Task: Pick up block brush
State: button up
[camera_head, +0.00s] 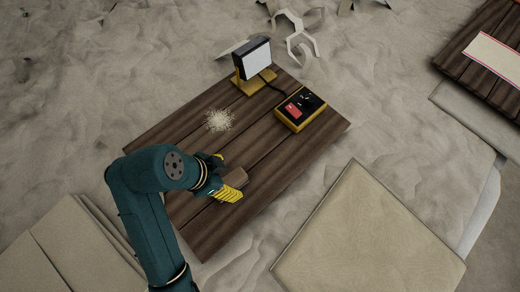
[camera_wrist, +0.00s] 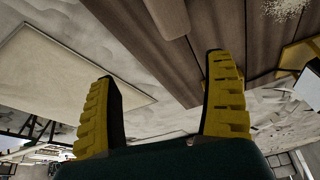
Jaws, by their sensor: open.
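The block brush (camera_head: 237,181) is a small brown block lying on the dark wooden board (camera_head: 300,150). In the head view it sits right beside my gripper (camera_head: 226,177), partly hidden by the yellow fingers. In the wrist view, part of a rounded brown block, likely the brush (camera_wrist: 168,15), shows at the top edge, beyond the fingertips. My gripper (camera_wrist: 163,72) has its two yellow ridged fingers wide apart, with nothing held between them. Whether a finger touches the brush cannot be told.
A pile of pale grains (camera_head: 218,121) lies on the board. A yellow-based lamp or panel (camera_head: 254,62) and a yellow-black box with a red patch (camera_head: 300,108) stand at the board's far side. A beige slab (camera_head: 368,235) lies at the right on sandy ground.

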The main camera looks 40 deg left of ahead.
aim_at(229, 183)
jog(key=s+a+n, duration=0.2)
jog(key=s+a, duration=0.2)
jog(key=b+x, duration=0.7)
jog(key=x, duration=0.3)
jog(key=shift+a, duration=0.1)
jog(key=x, duration=0.5)
jog(key=shift+w+d, duration=0.25)
jog(key=shift+w, duration=0.05)
jog(key=shift+w+f, duration=0.1)
jog(key=shift+f, duration=0.2)
jog(key=shift+f+p, duration=0.2)
jog(key=shift+p, duration=0.1)
jog(key=shift+c, duration=0.3)
jog(key=c, duration=1.3)
notch_tip(229, 183, up, 11)
jog(key=shift+f+p, duration=0.2)
jog(key=shift+p, duration=0.5)
